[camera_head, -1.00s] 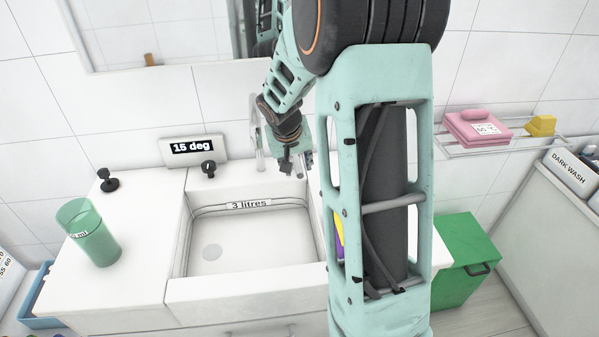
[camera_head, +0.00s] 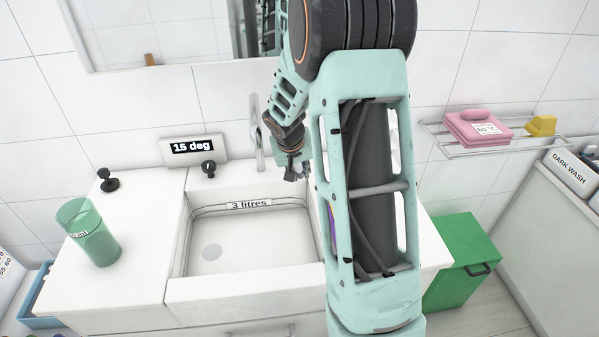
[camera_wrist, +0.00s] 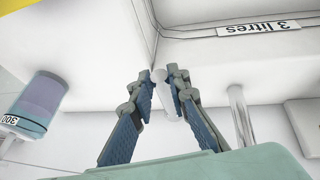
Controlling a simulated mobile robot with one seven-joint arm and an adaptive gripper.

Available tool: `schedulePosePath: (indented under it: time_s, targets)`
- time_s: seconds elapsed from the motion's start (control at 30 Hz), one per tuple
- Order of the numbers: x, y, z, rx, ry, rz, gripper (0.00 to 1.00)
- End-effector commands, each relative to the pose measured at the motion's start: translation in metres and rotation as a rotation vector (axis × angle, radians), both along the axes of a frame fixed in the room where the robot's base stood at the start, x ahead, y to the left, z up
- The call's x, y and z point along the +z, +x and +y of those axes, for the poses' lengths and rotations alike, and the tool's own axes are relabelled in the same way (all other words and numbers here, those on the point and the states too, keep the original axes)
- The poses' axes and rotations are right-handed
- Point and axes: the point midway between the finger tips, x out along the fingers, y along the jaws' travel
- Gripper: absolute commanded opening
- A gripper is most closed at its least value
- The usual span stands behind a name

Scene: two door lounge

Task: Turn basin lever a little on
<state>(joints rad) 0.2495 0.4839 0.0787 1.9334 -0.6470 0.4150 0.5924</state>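The white basin (camera_head: 245,290) has a "3 litres" label (camera_head: 249,204) on its inner back wall; the label also shows in the wrist view (camera_wrist: 258,28). A tall pale tap (camera_head: 257,135) stands behind the basin, and its post appears in the wrist view (camera_wrist: 240,115). A small white upright piece (camera_wrist: 167,98), probably the basin lever, shows between my fingers in the wrist view. My gripper (camera_wrist: 163,76) is open around it; I cannot tell whether a finger touches it. In the head view my gripper (camera_head: 297,174) is right of the tap, and my arm hides that counter area.
A display reading "15 deg" (camera_head: 192,147) and two black knobs (camera_head: 208,168) (camera_head: 108,180) are left of the tap. A green cup (camera_head: 90,235) stands on the left counter. A green bin (camera_head: 465,265) is at right.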

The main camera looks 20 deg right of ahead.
Motion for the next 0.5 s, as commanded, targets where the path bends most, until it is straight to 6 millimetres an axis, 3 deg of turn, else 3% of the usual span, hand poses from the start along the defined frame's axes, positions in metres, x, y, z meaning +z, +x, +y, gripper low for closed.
schedulePosePath:
  time_s: [0.5]
  targets:
    - [0.0024, -0.0019, -0.0058, 0.048, 0.003, 0.003, 0.0]
